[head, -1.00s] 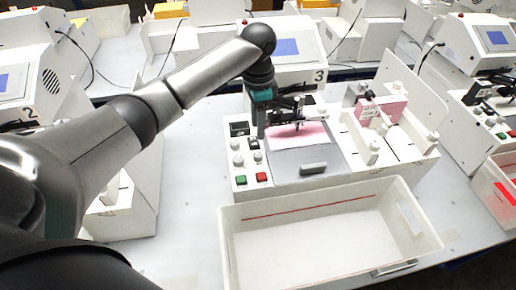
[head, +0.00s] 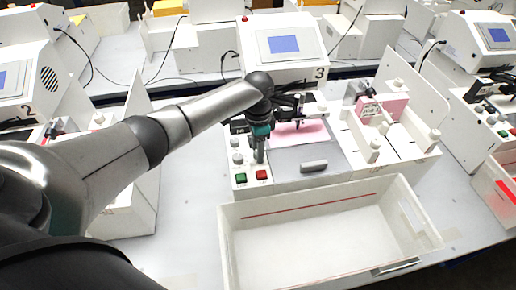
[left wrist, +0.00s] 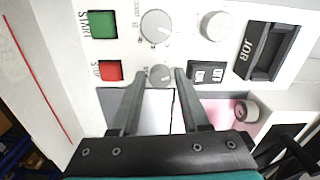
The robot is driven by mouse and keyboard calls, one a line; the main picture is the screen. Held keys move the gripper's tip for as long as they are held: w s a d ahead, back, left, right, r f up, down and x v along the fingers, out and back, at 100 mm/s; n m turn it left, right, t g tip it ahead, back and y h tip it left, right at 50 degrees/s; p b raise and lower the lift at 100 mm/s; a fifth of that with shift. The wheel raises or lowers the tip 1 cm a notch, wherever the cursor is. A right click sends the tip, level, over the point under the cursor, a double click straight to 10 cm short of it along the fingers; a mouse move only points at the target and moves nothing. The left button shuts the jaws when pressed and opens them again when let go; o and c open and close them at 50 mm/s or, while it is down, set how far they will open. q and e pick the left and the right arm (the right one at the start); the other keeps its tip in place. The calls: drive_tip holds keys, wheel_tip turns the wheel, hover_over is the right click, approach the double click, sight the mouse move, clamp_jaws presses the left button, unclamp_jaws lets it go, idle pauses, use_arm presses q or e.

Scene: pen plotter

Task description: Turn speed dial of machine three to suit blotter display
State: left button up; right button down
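Machine three (head: 321,74) has a tilted blue display (head: 283,44) whose text is too small to read. Its control panel shows in the left wrist view with a larger marked dial (left wrist: 155,27), another round knob (left wrist: 214,25) and a small grey knob (left wrist: 160,75). No legible label tells which is the speed dial. My left gripper (head: 259,158) points down over the panel. Its two fingers stand apart on either side of the small grey knob; whether they touch it I cannot tell. A pink sheet (head: 312,132) lies under the pen carriage. My right gripper is out of view.
The green START button (left wrist: 102,24) and red STOP button (left wrist: 110,70) are close by the knobs, as is the ON/OFF switch (left wrist: 206,72). A white bin (head: 325,235) stands in front of the machine. A pink block (head: 372,112) is in the rack at right.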

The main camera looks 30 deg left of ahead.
use_arm(q)
clamp_jaws()
drive_tip(key=shift+m, duration=0.4)
drive_tip(key=m+p, duration=0.1)
drive_tip(key=m, duration=0.1)
drive_tip(key=shift+r+m+p, duration=0.1)
drive_tip(key=shift+m+p, duration=0.25)
drive_tip(key=shift+m, duration=1.25)
drive_tip(key=shift+m+p, duration=0.4)
drive_tip(key=shift+m, duration=1)
drive_tip(key=shift+o, duration=0.4)
unclamp_jaws()
